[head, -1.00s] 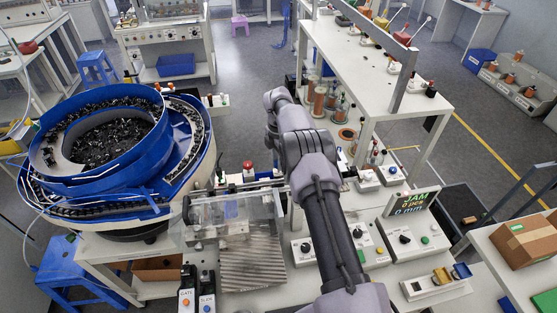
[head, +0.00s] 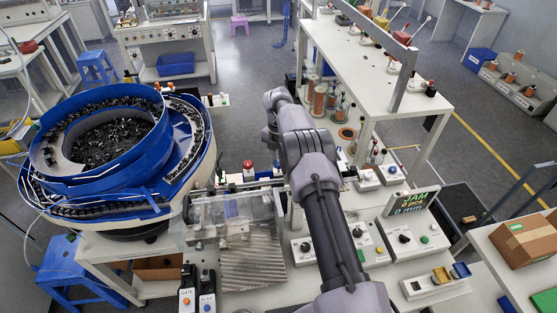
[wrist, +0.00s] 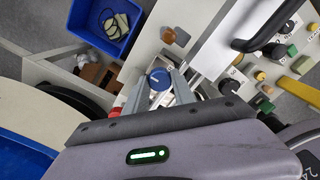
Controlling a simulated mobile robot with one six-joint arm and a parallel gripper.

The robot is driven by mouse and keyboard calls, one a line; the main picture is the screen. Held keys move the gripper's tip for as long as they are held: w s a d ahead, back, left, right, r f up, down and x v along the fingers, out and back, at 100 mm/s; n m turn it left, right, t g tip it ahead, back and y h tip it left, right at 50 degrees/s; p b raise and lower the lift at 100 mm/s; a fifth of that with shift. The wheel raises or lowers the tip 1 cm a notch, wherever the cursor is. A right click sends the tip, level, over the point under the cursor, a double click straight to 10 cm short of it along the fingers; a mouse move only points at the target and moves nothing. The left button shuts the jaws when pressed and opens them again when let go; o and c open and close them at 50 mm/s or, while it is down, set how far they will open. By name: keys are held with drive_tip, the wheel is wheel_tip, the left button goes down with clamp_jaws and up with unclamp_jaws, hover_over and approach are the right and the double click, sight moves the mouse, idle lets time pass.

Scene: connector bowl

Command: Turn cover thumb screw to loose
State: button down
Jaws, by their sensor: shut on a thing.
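The cover thumb screw (wrist: 159,78) is a round blue knob with a pale mark on its top, seen in the wrist view. My gripper (wrist: 161,84) is shut on it, one grey finger on each side of the knob. In the head view my arm reaches over the bench, and the thumb screw and fingertips cannot be made out. The clear cover (head: 235,207) stands over the track beside the bowl in the head view.
A blue feeder bowl (head: 105,150) full of black connectors stands to the left. A control box (head: 405,238) and a JAM display (head: 411,202) are right of my arm. Two switches, GATE (head: 187,292) and another (head: 207,292), stand in front.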

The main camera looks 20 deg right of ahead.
sight(278, 162)
drive_tip(key=shift+r, duration=0.1)
drive_tip(key=c, duration=1.1)
unclamp_jaws()
drive_tip(key=shift+o, duration=0.2)
wheel_tip(278, 162, up, 17)
drive_tip(key=p, duration=0.3)
drive_tip(key=shift+r, duration=0.2)
